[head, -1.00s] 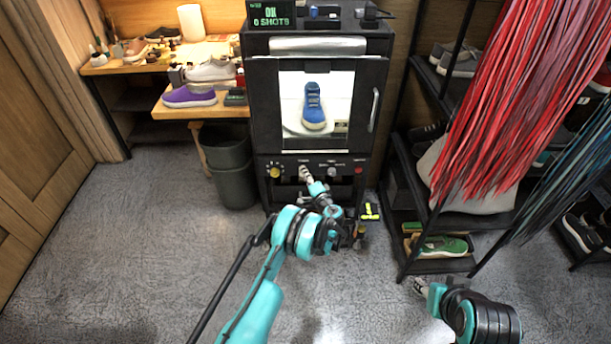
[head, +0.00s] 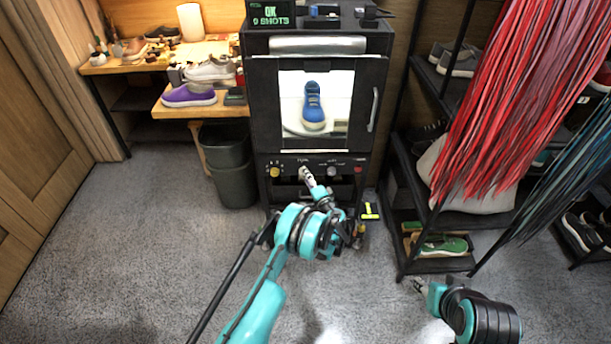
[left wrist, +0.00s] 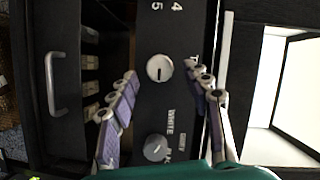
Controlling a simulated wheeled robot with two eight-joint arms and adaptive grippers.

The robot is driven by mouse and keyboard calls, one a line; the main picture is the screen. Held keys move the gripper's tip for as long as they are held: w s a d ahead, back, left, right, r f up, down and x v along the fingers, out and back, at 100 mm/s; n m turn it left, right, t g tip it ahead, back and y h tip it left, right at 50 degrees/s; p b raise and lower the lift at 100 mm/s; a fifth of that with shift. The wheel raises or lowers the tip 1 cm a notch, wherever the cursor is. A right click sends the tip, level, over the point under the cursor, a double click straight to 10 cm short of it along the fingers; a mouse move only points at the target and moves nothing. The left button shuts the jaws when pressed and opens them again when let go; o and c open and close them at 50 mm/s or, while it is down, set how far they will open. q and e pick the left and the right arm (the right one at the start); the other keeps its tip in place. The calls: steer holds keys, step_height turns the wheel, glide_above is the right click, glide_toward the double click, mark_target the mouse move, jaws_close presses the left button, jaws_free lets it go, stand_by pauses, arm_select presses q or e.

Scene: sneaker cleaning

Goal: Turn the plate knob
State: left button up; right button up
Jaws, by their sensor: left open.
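The black photo cabinet (head: 266,120) has a control panel below its lit window. A round pale knob (left wrist: 160,68) sits in the middle of that panel, taken as the plate knob. Its label is mostly hidden behind a finger. My left gripper (left wrist: 161,78) is open, with one finger on each side of this knob. I cannot tell whether they touch it. In the head view the left gripper (head: 306,174) reaches the panel and covers the knob.
A grey knob (left wrist: 155,148) marked with shade names is beside the middle one. A yellow knob (head: 274,172) and a red button (head: 358,170) flank the panel. A bin (head: 232,165) stands left, a shoe rack (head: 408,195) right.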

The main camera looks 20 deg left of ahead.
arm_select(q)
steer(key=f+v, duration=0.1)
steer(key=v, duration=0.8)
steer(key=shift+s+d+r, duration=0.25)
steer(key=shift+s+r, duration=0.15)
steer(key=shift+r, duration=0.1)
steer(key=s+a+r+n+g+h, duration=0.2)
steer(key=a+r+g, duration=0.15)
steer(key=r, duration=0.85)
steer(key=s+a+r+n+g+h, duration=0.1)
steer(key=s+a+r+n+h, duration=0.15)
steer(key=s+r, duration=0.65)
steer(key=s+d+r+n+h, duration=0.1)
steer(key=s+d+h, duration=0.1)
steer(key=s, duration=1.1)
steer(key=s+d+r+n+g+h, duration=0.1)
steer(key=s+h, duration=0.3)
steer(key=s, duration=1)
steer(key=shift+s+d+n, duration=0.35)
steer(key=shift+d+n, duration=0.2)
